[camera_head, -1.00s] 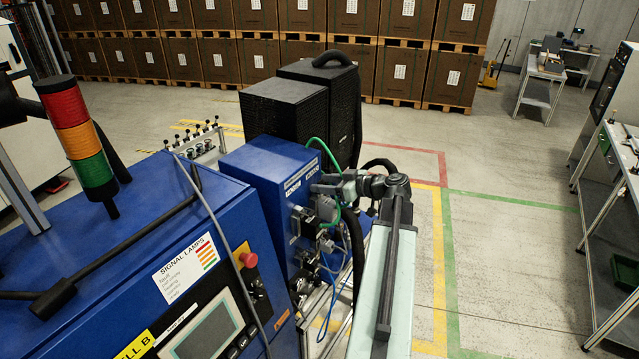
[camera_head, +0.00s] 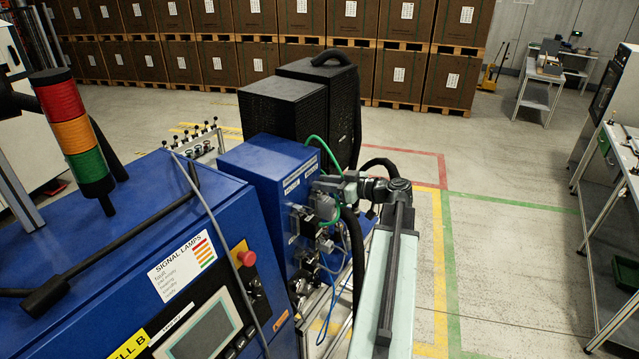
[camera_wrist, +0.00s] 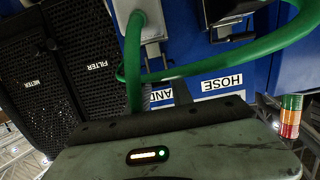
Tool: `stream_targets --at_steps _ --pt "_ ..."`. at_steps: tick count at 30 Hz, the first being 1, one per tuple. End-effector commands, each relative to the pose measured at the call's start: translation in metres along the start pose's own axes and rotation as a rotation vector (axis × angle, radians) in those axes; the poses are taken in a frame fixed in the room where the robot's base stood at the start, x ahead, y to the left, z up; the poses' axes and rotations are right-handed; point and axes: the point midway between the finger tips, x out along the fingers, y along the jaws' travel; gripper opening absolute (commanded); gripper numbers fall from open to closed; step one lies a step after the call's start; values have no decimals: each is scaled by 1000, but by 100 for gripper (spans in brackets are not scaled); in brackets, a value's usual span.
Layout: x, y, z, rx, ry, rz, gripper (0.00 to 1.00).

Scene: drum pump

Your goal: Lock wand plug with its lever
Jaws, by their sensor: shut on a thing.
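My gripper (camera_head: 328,187) is at the front of the blue box (camera_head: 262,165), close against a grey plug (camera_head: 326,207) with a green hose. In the wrist view the gripper body fills the bottom, and a dark finger (camera_wrist: 181,90) shows past its edge. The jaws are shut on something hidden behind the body. The plug (camera_wrist: 152,28) sits at the box face with the hose (camera_wrist: 134,65) coming out of it. A partly covered label ending in "AND" (camera_wrist: 177,97) is beside it. I cannot make out the lever's position.
A "HOSE" label (camera_wrist: 222,83) and a dark socket (camera_wrist: 235,28) are beside the plug. The green hose (camera_wrist: 225,57) loops across the box face. Black filter and meter cabinets (camera_head: 283,112) stand behind. A signal tower (camera_head: 72,128) is at left.

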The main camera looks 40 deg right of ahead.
Motion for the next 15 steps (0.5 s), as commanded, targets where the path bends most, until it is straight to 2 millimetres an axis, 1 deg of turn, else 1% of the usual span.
stream_targets --at_steps 1,15 --pt "0 0 4 -1 10 1 11" --pt "-3 0 7 -1 114 0 11"
